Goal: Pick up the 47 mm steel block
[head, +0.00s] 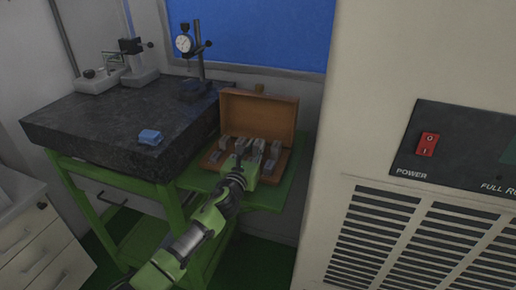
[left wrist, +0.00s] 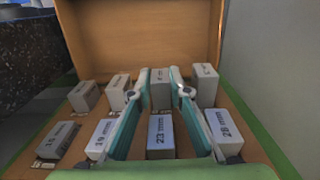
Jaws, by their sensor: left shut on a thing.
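My left gripper (head: 243,160) reaches into an open wooden case (head: 272,112). In the left wrist view, the two fingers of this gripper (left wrist: 161,82) are shut on a grey steel block (left wrist: 160,95) in the back row. The label on the held block is too small to read, so I cannot confirm that it is the 47 mm one. The front-row blocks include the 19 mm block (left wrist: 101,139), the 23 mm block (left wrist: 160,137) and the 28 mm block (left wrist: 223,131). The right gripper is out of view.
The case stands on a green shelf (head: 268,197) beside a dark granite table (head: 90,125). A small blue item (head: 150,137) and a dial gauge stand (head: 199,60) are on the granite. A large beige machine (head: 420,60) stands close on the right.

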